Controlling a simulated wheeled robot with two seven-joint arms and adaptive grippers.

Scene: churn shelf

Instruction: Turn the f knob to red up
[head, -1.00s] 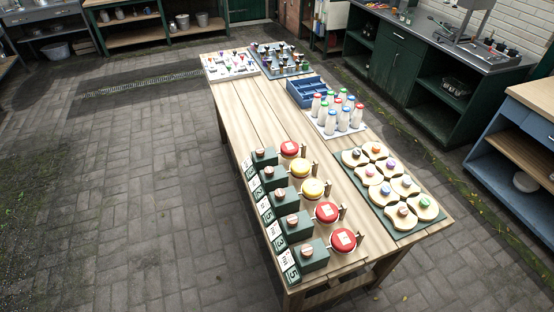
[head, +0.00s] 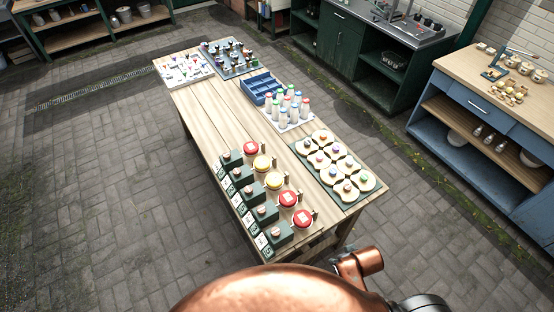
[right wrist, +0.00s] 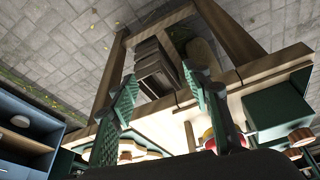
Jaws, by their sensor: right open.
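A row of green boxes (head: 253,193) stands along the left front of the wooden table (head: 205,115), each with a small round knob on it and a white label card (head: 248,220) at its left. Beside them are red discs (head: 288,198) and yellow discs (head: 274,181). The card letters are too small to read, so I cannot tell which is f. In the right wrist view my right gripper (right wrist: 159,75) is open and empty, near the table edge, with a green box (right wrist: 278,105) to its right. My left gripper is not in view.
A green board of pale rounded blocks (head: 324,183), white bottles (head: 290,107), a blue crate (head: 262,87) and two trays of small pieces stand on the table. A blue cabinet (head: 455,125) is at right. The table's middle strip is clear.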

